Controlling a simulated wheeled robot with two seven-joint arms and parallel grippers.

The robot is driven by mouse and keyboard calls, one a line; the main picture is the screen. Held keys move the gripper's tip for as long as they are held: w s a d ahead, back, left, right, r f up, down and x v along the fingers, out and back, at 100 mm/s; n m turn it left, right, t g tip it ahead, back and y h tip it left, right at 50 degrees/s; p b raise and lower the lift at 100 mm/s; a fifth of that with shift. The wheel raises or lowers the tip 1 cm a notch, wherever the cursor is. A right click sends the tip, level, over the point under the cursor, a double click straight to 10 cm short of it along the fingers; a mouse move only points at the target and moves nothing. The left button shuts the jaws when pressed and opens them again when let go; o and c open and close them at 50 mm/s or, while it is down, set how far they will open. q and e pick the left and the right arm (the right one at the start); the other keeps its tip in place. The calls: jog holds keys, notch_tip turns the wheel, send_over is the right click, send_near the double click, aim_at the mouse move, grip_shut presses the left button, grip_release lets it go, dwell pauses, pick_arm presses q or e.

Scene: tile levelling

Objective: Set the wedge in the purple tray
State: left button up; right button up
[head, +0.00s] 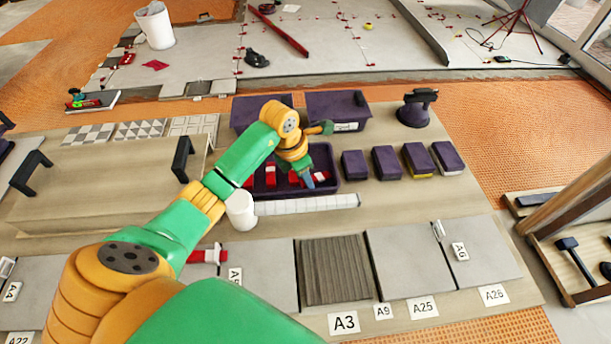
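The purple tray (333,182) lies in the middle of the board and holds several red wedge-like pieces (271,176). Another red piece (207,256) lies apart from the tray, at the upper edge of the grey tiles, partly behind my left arm. My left gripper (309,180) points down over the right half of the tray, close to the red pieces. Its fingers are small and partly hidden by the hand, so I cannot tell whether they are open or hold anything. My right gripper is out of view.
Two purple bins (338,112) stand behind the tray, and several dark purple blocks (386,163) stand to its right. A white cylinder (240,210) and a pale strip (310,204) are in front. Grey tiles with labels line the near edge.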

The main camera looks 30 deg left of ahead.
pick_arm(q)
jog(key=shift+r+p, duration=0.3)
jog(key=shift+r, duration=0.05)
jog(key=v, duration=1.1)
jog(key=shift+s+r, duration=0.15)
jog(key=shift+r, duration=0.15)
jog(key=shift+a, duration=0.1)
